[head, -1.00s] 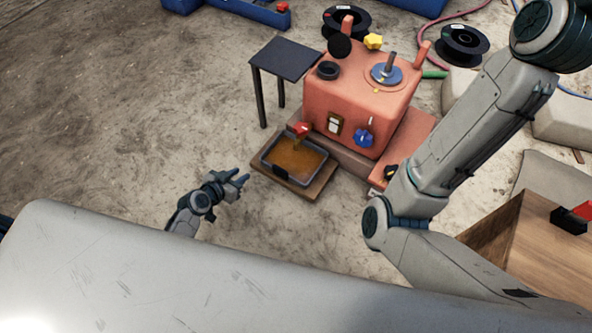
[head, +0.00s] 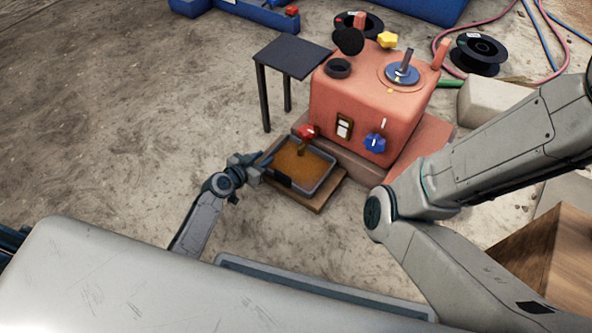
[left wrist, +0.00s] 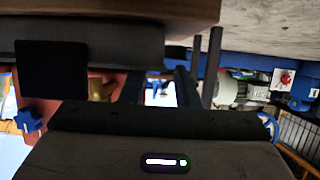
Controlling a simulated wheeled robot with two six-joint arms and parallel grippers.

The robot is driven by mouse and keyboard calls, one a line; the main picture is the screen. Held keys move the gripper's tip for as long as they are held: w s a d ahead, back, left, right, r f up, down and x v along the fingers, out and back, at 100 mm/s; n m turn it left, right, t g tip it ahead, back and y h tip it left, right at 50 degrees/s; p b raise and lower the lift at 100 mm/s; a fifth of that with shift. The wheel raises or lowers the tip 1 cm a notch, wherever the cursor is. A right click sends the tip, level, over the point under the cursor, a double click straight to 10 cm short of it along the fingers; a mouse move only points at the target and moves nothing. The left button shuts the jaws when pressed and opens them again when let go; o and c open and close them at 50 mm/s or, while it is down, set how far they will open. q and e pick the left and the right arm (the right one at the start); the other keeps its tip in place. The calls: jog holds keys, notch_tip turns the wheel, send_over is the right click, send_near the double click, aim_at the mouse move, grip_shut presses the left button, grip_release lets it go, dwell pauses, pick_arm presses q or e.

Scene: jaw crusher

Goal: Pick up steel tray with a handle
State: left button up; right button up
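The steel tray (head: 325,184) is a grey rectangular pan filled with brown-orange granular material, with a black handle part (head: 277,176) on its near-left side. It rests on a brown wooden board (head: 317,205) in front of the crusher. My left gripper (head: 250,168) is at the tray's left edge, close to the handle; contact cannot be told. In the left wrist view the dark tray side (left wrist: 130,42) and a black plate-like handle part (left wrist: 52,70) show very close. Two dark fingers appear apart, with a gap between them. My right gripper is out of view.
The red crusher (head: 345,100) stands right behind the tray, with a blue knob (head: 375,143) and a red part (head: 307,131) near the tray. A small dark table (head: 290,57) stands behind left. My right arm crosses the right side. Floor to the left is clear.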

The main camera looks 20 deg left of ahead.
aim_at(268, 156)
pick_arm(q)
jog(key=b+x, duration=0.1)
jog(key=x, duration=0.2)
jog(key=shift+w+d+f, duration=0.1)
jog(key=shift+w+f, duration=0.05)
jog(key=shift+c, duration=0.2)
grip_shut()
